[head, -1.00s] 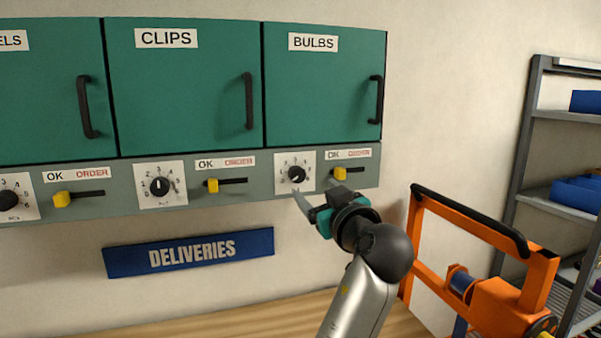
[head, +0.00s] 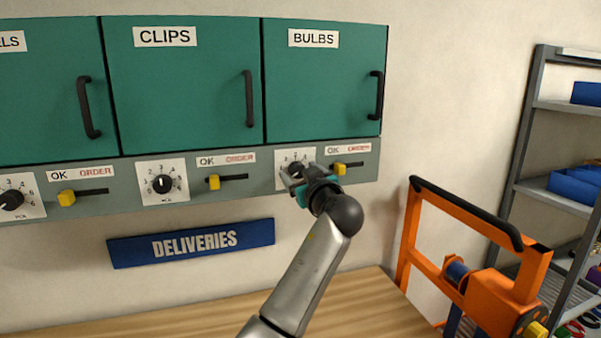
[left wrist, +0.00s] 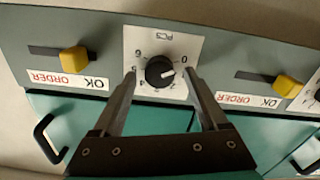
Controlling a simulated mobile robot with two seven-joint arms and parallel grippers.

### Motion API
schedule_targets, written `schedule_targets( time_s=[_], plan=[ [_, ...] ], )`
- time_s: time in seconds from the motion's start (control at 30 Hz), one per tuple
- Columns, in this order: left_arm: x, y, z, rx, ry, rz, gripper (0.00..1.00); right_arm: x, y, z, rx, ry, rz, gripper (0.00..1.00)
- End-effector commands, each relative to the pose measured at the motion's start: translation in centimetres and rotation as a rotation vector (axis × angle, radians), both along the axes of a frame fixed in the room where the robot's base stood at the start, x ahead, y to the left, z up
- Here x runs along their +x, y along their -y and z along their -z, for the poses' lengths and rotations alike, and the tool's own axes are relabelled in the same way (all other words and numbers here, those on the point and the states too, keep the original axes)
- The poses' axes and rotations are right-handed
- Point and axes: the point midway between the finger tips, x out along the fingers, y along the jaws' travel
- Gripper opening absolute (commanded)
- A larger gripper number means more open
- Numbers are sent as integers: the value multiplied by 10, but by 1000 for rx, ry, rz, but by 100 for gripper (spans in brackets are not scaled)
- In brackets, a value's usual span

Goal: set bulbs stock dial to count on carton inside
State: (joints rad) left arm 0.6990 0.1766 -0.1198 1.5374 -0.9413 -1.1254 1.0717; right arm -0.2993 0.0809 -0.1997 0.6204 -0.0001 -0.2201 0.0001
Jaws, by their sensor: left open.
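The bulbs stock dial is a black knob (left wrist: 160,71) on a white numbered plate (left wrist: 183,42), seen upside down in the left wrist view. Its pale pointer mark lies on the side near 0; the exact number is unclear. In the head view the bulbs dial (head: 296,167) is partly hidden by my left gripper (head: 291,181). That gripper is open, with a finger on each side of the knob; I cannot tell if they touch it. The green BULBS door (head: 322,88) is shut, so no carton shows. My right gripper is not in view.
The yellow bulbs slider (head: 340,168) sits beside the dial at its OK end. The clips dial (head: 162,184) and clips slider (head: 213,182) are to the left. A DELIVERIES sign (head: 190,243) hangs below. An orange frame (head: 465,215) and grey shelf (head: 520,150) stand right.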

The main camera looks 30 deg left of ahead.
Motion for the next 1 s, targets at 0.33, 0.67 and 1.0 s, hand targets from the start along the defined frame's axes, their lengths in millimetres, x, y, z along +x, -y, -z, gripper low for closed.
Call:
schedule_targets(
  time_s=[0.33,0.67,1.0],
  plan=[
    [0,0,0,1,-1,0,42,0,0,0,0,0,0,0],
    [0,0,0,0,-2,-1,5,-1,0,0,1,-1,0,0],
    [0,0,1,9,-12,-1,0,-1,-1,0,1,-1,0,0]
  ],
)
